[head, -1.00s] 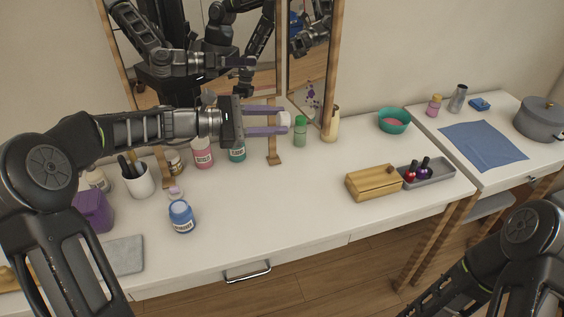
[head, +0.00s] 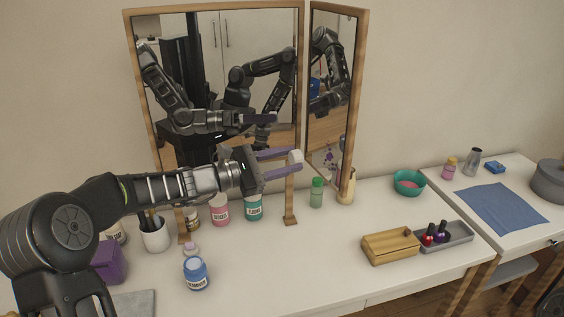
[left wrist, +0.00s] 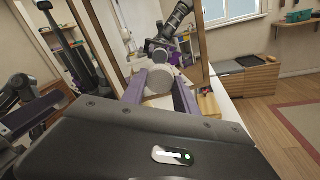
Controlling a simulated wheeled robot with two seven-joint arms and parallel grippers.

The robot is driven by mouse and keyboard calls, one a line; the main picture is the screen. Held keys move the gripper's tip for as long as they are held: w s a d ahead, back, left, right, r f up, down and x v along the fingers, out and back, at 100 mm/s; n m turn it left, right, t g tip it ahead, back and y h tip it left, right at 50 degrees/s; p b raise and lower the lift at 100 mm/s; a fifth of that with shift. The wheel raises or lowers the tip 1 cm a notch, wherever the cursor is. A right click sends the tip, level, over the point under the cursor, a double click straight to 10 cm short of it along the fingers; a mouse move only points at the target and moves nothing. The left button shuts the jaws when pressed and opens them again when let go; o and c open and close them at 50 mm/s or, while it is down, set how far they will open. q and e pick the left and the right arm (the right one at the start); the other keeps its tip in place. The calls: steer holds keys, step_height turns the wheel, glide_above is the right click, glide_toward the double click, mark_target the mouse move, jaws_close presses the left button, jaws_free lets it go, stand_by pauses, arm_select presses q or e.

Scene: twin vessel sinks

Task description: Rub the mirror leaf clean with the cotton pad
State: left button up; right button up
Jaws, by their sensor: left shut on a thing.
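The mirror has a wide main panel (head: 215,90) and a narrow right leaf (head: 333,95), both wood-framed. Purple smudges (head: 328,157) show low on the right leaf. My left gripper (head: 291,158), with purple fingers, is shut on a white cotton pad (head: 296,157). It holds the pad above the table, left of the smudges in the head view; I cannot tell the gap to the glass. In the left wrist view the pad (left wrist: 160,80) shows as a round white piece between the fingers. My right gripper is not in view, apart from possible reflections.
Below my left arm stand a pink jar (head: 220,210), a teal jar (head: 254,207) and a blue jar (head: 195,273). A green bottle (head: 316,192) and a cream bottle (head: 346,187) stand near the leaf. A wooden box (head: 390,246) is at front right. The table's front middle is clear.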

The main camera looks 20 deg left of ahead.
mark_target(331, 159)
arm_select(q)
steer(key=x, duration=0.4)
steer(key=shift+w+d, duration=0.1)
steer(key=shift+d, duration=0.05)
steer(key=shift+x, duration=1.1)
stand_by(0.7)
steer(key=s+d+b, duration=0.2)
steer(key=shift+s+f+b, duration=0.1)
steer(key=shift+s+b, duration=0.1)
steer(key=shift+b, duration=0.2)
steer(key=shift+s+d, duration=0.1)
steer(key=shift+s, duration=0.05)
